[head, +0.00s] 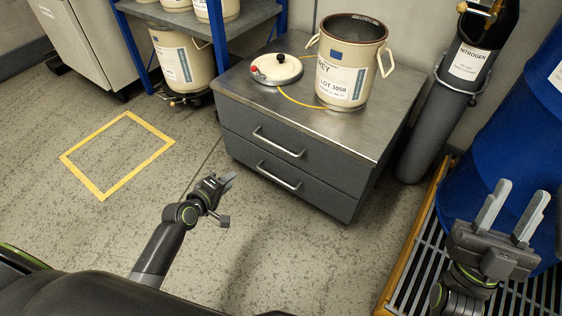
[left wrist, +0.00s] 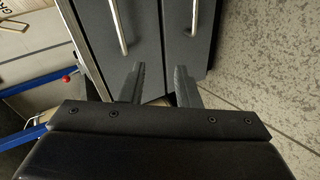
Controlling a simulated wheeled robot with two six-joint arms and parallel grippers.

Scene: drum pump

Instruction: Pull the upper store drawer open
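The grey store cabinet has two drawers, both looking shut. The upper drawer (head: 250,140) has a silver bar handle (head: 278,142); the lower drawer has a similar handle (head: 278,176). My left gripper (head: 228,181) is open and empty, in front of and left of the drawer fronts, touching neither handle. In the left wrist view its two fingers (left wrist: 158,85) stand apart below the sideways drawer fronts. There the upper handle (left wrist: 118,26) is at left and the lower handle (left wrist: 199,10) at right. My right gripper (head: 516,212) is open and empty at the right, away from the cabinet.
On the cabinet top stand an open cream pail (head: 342,80) and a round lid (head: 276,69) with a red knob. A nitrogen cylinder (head: 440,125) and blue drum (head: 500,130) stand right, by a grating (head: 405,285). Floor before the drawers is clear.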

